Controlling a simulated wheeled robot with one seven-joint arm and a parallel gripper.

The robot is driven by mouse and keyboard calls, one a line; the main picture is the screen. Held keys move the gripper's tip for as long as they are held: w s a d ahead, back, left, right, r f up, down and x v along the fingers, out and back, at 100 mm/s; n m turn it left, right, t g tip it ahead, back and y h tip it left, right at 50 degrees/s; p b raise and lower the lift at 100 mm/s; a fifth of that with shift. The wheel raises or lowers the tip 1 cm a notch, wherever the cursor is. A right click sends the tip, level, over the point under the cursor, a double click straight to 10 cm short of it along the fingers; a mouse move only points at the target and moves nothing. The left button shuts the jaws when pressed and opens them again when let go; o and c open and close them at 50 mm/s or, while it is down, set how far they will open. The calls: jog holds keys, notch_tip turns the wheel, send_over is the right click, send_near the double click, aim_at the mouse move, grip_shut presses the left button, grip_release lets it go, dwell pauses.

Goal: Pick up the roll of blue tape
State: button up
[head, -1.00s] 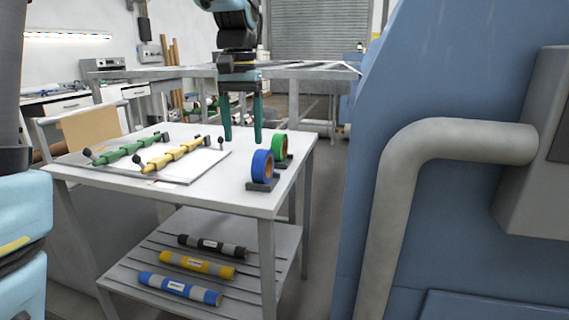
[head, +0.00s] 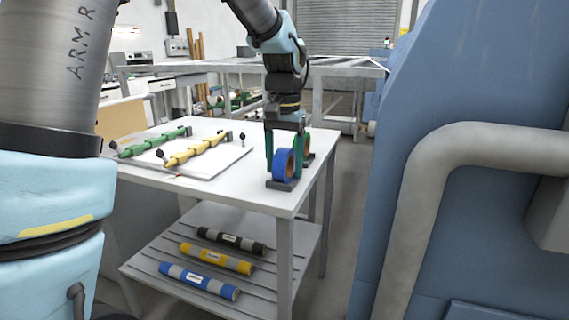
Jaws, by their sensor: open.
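The roll of blue tape (head: 282,165) stands upright on a small dark holder (head: 281,184) near the right front corner of the white table. My gripper (head: 282,168) points down at the roll, with its green fingers on either side of it or very close to it. The jaws are open. One finger shows along the left side of the blue roll. The other is partly hidden and hard to separate from the green tape roll (head: 306,144) behind it. I cannot tell whether the fingers touch the blue tape.
A grey board (head: 200,174) with green and yellow rollers lies on the table's left part. The lower shelf (head: 150,258) carries black, yellow and blue rollers. A big blue machine (head: 470,70) with a grey pipe (head: 405,220) stands close on the right.

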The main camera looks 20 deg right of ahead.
jog(key=shift+f, duration=0.35)
jog(key=shift+c, duration=0.2)
grip_shut()
